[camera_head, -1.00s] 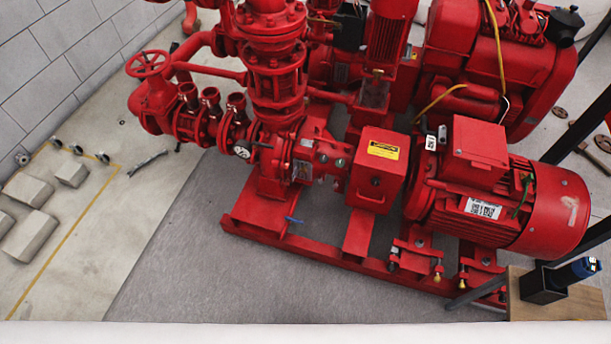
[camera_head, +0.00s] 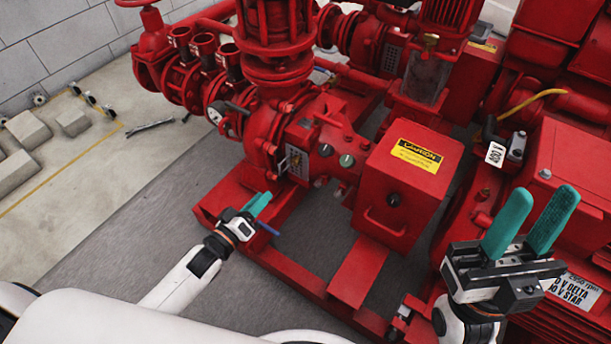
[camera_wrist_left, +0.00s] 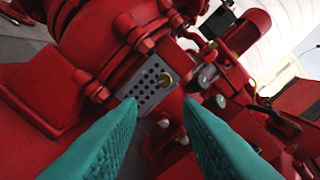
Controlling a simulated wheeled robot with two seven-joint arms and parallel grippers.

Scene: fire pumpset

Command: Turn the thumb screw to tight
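A small brass thumb screw (camera_wrist_left: 165,79) stands on a grey perforated plate (camera_wrist_left: 147,88) on the red pump in the left wrist view. The plate also shows in the head view (camera_head: 296,161), where the screw is too small to make out clearly. My left gripper (camera_head: 262,200) is in front of the pump, below and left of the plate. In the left wrist view its teal fingers (camera_wrist_left: 160,106) are spread and empty, with the screw beyond the gap, apart from them. My right gripper (camera_head: 540,200) is open and empty, pointing up at the right.
A red box with a yellow caution label (camera_head: 417,156) sits right of the plate. Red base rails (camera_head: 290,268) run below the pump. A blue handle (camera_head: 268,228) is close to my left gripper. Grey floor (camera_head: 115,245) at left is clear.

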